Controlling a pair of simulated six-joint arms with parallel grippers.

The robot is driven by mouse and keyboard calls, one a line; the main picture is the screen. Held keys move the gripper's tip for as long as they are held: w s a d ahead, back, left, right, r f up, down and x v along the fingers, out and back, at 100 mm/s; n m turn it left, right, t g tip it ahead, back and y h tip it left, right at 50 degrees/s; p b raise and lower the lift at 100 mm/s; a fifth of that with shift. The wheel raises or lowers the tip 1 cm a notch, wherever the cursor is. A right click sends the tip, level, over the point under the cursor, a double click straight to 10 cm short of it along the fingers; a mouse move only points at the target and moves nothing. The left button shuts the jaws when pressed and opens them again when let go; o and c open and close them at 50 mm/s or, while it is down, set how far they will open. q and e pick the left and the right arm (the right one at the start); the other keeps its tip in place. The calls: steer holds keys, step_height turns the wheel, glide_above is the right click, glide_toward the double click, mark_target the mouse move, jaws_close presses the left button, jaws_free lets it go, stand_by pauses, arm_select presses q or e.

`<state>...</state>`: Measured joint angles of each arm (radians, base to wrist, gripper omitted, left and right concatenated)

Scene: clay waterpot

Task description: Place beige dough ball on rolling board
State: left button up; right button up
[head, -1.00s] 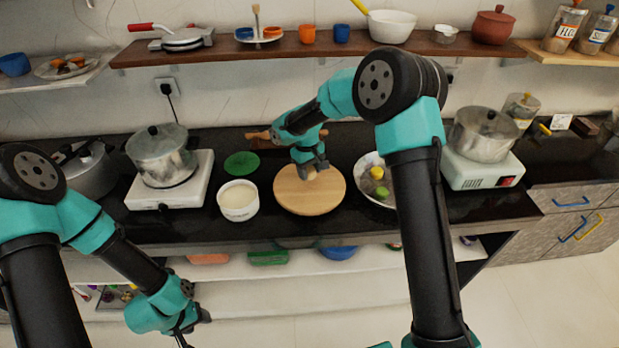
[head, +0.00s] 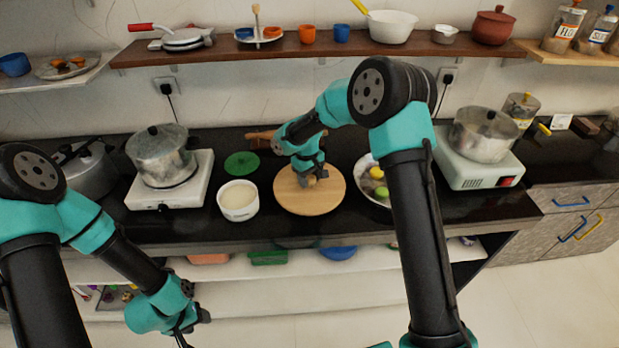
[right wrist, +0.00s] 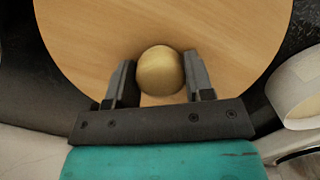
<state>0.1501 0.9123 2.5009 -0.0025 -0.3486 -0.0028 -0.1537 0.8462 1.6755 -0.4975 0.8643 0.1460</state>
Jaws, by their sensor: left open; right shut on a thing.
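The beige dough ball (head: 311,181) is between the fingers of my right gripper (head: 308,180), over the middle of the round wooden rolling board (head: 325,201). In the right wrist view the ball (right wrist: 160,70) sits between the fingertips of the right gripper (right wrist: 161,84), with the board (right wrist: 220,40) filling the area behind it. The right gripper is shut on the ball. I cannot tell whether the ball touches the board. My left gripper (head: 190,325) is open and empty, low at the left in front of the counter.
A white bowl (head: 239,205) with pale contents stands left of the board, beside a green disc (head: 242,163). A plate (head: 366,188) with coloured balls is at the right. A rolling pin (head: 262,135) lies behind. A pot on a stove (head: 165,165) stands further left.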

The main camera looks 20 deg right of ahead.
steer(key=shift+f, duration=0.1)
steer(key=o, duration=0.9)
steer(key=shift+c, duration=0.2)
step_height(320, 180, up, 12)
steer(key=w, duration=0.1)
steer(key=shift+w+a, duration=0.15)
steer(key=shift+a, duration=0.15)
